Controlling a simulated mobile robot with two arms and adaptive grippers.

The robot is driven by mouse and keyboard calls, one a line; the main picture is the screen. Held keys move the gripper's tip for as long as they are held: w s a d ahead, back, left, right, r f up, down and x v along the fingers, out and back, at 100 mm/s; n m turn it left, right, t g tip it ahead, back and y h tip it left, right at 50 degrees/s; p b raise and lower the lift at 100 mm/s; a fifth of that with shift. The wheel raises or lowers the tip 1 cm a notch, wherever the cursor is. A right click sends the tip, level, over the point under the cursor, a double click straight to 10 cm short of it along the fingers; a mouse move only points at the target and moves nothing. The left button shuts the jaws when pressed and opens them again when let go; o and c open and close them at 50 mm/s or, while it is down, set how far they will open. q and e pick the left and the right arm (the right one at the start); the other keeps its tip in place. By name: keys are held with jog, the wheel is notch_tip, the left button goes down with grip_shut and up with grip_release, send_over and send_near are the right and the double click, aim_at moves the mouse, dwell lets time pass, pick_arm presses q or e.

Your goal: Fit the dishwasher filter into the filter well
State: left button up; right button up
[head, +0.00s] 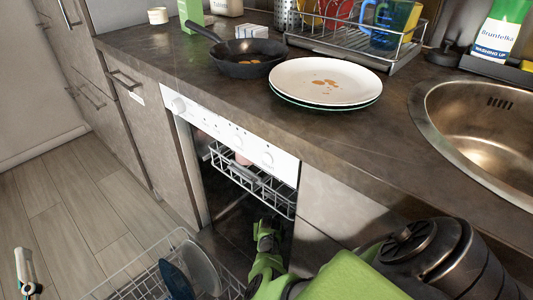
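The dishwasher (235,140) stands open under the worktop, with a white control panel along its top. My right arm comes in from the lower right, and its green gripper (266,238) reaches down into the dark opening. I cannot make out its fingertips or anything between them. I cannot see the filter or the filter well; the dishwasher floor is dark and partly behind my arm. My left gripper is not clearly in view.
The upper rack (250,180) is inside the dishwasher. The lower rack (135,278), holding plates (200,268), is pulled out at the front. Above are a pan (240,66), stacked plates (325,80) and a sink (490,130). A small white and dark object (25,268) shows at the lower left.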

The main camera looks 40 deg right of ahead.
jog(key=o, duration=1.5)
pick_arm(q)
jog(key=shift+r, duration=0.35)
